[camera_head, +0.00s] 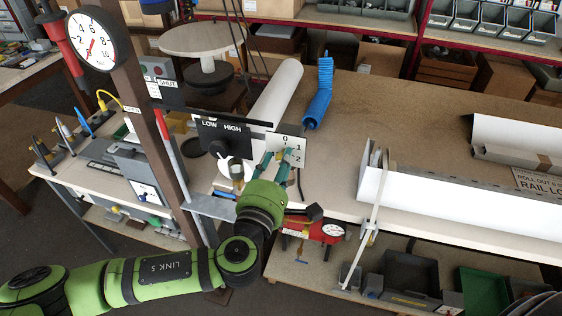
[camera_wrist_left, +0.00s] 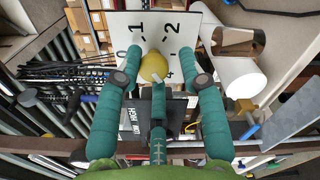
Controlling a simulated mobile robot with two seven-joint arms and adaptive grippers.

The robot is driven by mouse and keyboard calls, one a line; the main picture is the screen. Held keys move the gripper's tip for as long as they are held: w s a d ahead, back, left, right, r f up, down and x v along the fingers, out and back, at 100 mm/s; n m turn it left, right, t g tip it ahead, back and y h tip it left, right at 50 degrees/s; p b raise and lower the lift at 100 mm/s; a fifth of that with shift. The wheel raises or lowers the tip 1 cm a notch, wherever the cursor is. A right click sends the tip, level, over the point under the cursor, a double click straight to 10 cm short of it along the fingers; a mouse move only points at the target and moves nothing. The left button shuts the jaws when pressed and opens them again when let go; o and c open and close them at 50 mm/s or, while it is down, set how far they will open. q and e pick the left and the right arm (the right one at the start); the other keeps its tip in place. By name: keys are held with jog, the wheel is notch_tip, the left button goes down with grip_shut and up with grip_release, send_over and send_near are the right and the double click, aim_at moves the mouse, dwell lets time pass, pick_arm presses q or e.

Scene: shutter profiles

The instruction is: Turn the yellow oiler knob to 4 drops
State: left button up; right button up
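The yellow oiler knob (camera_wrist_left: 153,68) sits in front of a white number plate (camera_wrist_left: 150,22), which also shows in the head view (camera_head: 290,141). In the left wrist view I read 0, 1, 2 and part of a 4 near the knob; where the knob points I cannot tell. My left gripper (camera_wrist_left: 160,78) has its teal fingers spread on either side of the knob, with the middle finger's tip close to it; contact is unclear. In the head view the left gripper (camera_head: 273,165) is at the plate and hides the knob.
Left of the plate is a black LOW/HIGH panel (camera_head: 223,137) with a knob. A white roll (camera_head: 277,92) and a blue coiled hose (camera_head: 319,95) lie behind. A white profile (camera_head: 440,200) lies along the bench at right. A round gauge (camera_head: 92,39) stands at upper left.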

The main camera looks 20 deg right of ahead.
pick_arm(q)
jog(key=shift+w+a+r, duration=0.1)
jog(key=v, duration=1.2)
dwell(0.4)
